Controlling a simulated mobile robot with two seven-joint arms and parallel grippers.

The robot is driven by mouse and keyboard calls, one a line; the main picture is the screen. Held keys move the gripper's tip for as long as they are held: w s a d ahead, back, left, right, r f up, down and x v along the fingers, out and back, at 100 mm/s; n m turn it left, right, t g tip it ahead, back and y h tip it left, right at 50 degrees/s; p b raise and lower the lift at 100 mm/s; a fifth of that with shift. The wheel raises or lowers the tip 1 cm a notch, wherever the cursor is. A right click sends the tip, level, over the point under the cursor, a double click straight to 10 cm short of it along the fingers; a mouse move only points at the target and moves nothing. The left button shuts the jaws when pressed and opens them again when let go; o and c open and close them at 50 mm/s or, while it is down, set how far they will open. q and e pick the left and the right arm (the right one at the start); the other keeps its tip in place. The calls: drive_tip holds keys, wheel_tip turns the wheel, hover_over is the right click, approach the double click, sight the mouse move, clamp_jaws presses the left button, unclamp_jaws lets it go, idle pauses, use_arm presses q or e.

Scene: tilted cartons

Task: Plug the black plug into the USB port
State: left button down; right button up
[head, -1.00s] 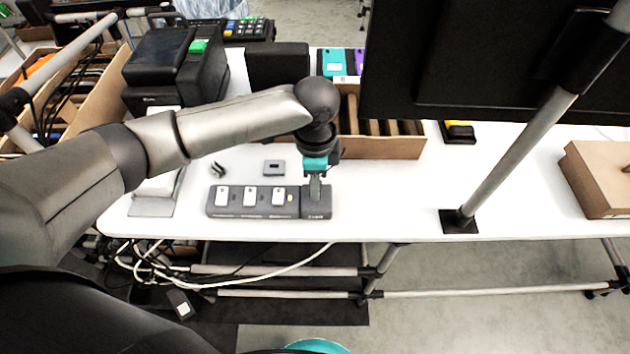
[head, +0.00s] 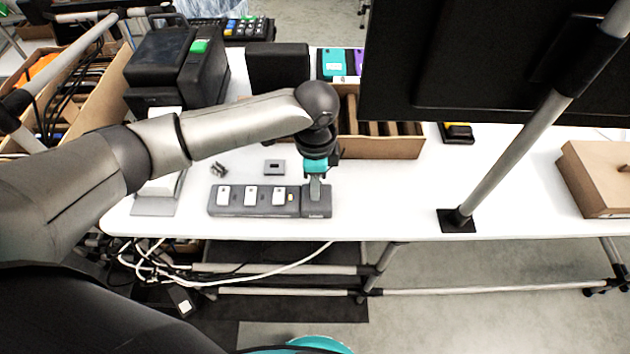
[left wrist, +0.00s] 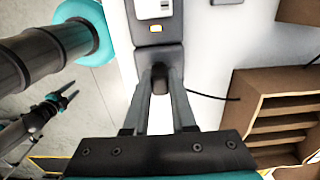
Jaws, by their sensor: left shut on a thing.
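My left gripper (head: 316,188) points down at the right end of a dark grey strip (head: 210,208) with white switches. In the left wrist view its two fingers (left wrist: 160,88) are shut on the black plug (left wrist: 159,72), which sits between their tips against the strip's end block (left wrist: 172,60). The end block also shows in the head view (head: 317,208). The USB port itself is not visible, so I cannot tell how deep the plug is. What seems my right gripper (left wrist: 64,99) shows small and far off in the left wrist view.
A small grey piece with a dark slot (head: 274,167) and a small dark item (head: 219,169) lie behind the strip. A cardboard organiser (head: 385,146) stands behind the gripper. A monitor's pole (head: 510,140) rises to the right. White table is clear between.

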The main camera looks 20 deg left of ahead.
use_arm(q)
drive_tip(key=shift+f, duration=0.5)
drive_tip(key=c, duration=0.7)
unclamp_jaws()
drive_tip(key=shift+o, duration=0.2)
drive_tip(key=shift+r, duration=0.1)
wheel_tip(320, 180, up, 15)
drive_tip(key=p, duration=0.2)
drive_tip(key=shift+d, duration=0.1)
